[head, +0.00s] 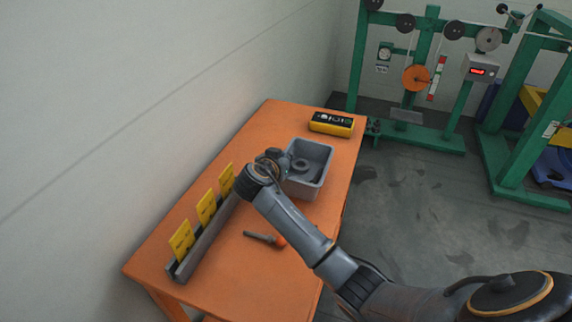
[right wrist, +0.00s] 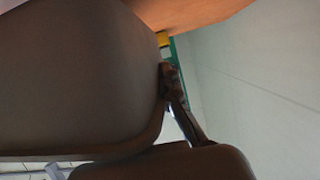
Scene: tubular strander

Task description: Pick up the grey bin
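The grey bin (head: 325,157) stands on the orange table (head: 245,265), near its right edge. It is open at the top, and a dark grey ring-shaped thing lies inside. My right gripper (head: 274,158) is at the bin's left wall, close to the rim. Its fingers are small and partly hidden, so I cannot tell whether they grip the wall. In the right wrist view a large dark surface fills the left side, and a shiny metal part (right wrist: 181,108) shows beside it. My left gripper is not in view.
A yellow-and-black device (head: 331,123) lies behind the bin. A grey rack (head: 205,238) with yellow cards (head: 206,207) runs along the table's left side. An orange-ended tool (head: 264,238) lies in front. The green machine frame (head: 425,135) stands beyond; the wall is at left.

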